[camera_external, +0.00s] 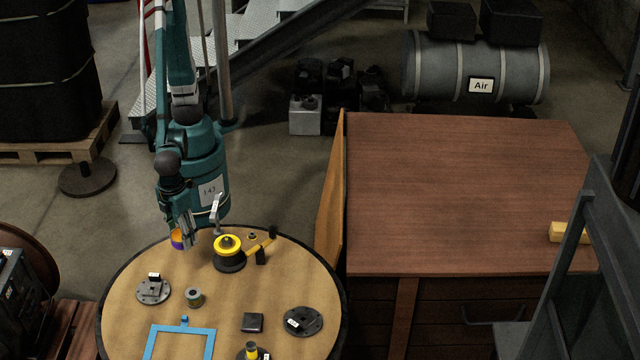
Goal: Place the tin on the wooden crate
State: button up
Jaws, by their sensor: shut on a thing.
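My gripper (183,232) is at the far left edge of the round table, pointing down. It is shut on a small orange and purple tin (177,240), partly hidden by the fingers. I cannot tell whether the tin touches the tabletop. The large brown wooden crate (460,190) stands to the right of the table, with a broad flat top. A yellow block (558,232) lies at the right side of its top.
The round table (240,305) holds a yellow-and-black device (229,252), a small grey-green can (194,297), dark flanged discs (303,321), a black block (252,322) and a blue frame (181,341). A tilted wooden panel (332,195) rises along the crate's left side. Most of the crate top is clear.

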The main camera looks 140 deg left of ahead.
jog(key=shift+r, duration=2.45)
jog(key=w+a+r+n, duration=0.2)
jog(key=w+a+n, duration=0.3)
jog(key=w+a, duration=1.8)
jog(key=w+a+n+p, duration=0.1)
jog(key=w+a+n, duration=0.2)
jog(key=w+a, duration=0.85)
jog(key=w+a+n, duration=0.2)
jog(key=a+n, duration=0.1)
jog(key=a, duration=1.7)
jog(key=s+a+n, duration=0.2)
jog(key=s+a, duration=0.1)
jog(key=a, duration=1)
jog(key=s+a+n, duration=0.1)
jog(key=s+a, duration=0.1)
jog(key=a, duration=1.1)
jog(key=s+a+n, duration=0.2)
jog(key=s+a, duration=0.1)
jog(key=a, duration=1)
jog(key=s+a+f+n, duration=0.1)
jog(key=s+a+n, duration=0.1)
jog(key=s+a, duration=0.95)
jog(key=s+a+f+n, duration=0.1)
jog(key=s+a+n, duration=0.1)
jog(key=s+a, duration=0.95)
jog(key=w+a+f, duration=0.3)
jog(key=f, duration=0.4)
jog(key=shift+a+p, duration=0.35)
jog(key=shift+a, duration=0.05)
